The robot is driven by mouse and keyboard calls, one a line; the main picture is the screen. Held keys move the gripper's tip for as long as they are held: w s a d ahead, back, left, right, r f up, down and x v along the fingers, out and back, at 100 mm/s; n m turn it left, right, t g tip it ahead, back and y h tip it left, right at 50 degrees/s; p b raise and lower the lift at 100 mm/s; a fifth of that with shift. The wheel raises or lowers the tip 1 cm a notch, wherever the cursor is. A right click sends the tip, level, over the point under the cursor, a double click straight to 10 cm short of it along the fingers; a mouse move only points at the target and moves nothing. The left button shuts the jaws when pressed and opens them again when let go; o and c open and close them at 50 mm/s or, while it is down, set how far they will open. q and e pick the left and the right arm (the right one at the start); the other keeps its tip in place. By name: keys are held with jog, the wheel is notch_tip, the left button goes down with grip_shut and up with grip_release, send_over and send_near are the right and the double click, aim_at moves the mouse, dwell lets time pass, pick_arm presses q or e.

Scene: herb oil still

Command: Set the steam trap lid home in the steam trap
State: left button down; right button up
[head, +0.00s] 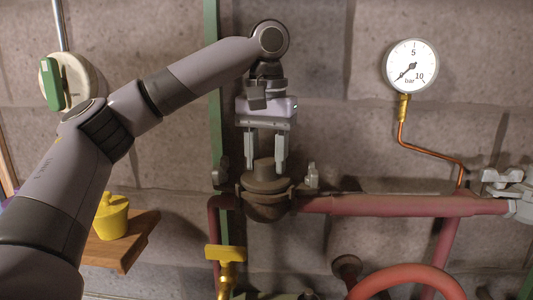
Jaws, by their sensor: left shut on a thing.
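The steam trap (267,211) is a dark brown round body on the red pipe, with an upright grey bolt on each side. The steam trap lid (264,180) is brown with a raised knob and is upright at the trap's mouth. My left gripper (265,166) points straight down from above, with its two grey fingers shut on the lid's knob. The lid's lower edge meets the trap's rim in this view; I cannot tell whether it is fully seated. My right gripper is not in view.
The red pipe (400,205) runs right from the trap to a grey fitting (512,190). A pressure gauge (411,66) hangs on the stone wall. Below are a yellow valve handle (225,254) and a red handwheel (410,278). A yellow pot (111,218) stands on a wooden shelf (130,253).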

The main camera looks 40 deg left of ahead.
pick_arm(q)
jog(key=shift+c, duration=2.4)
grip_release()
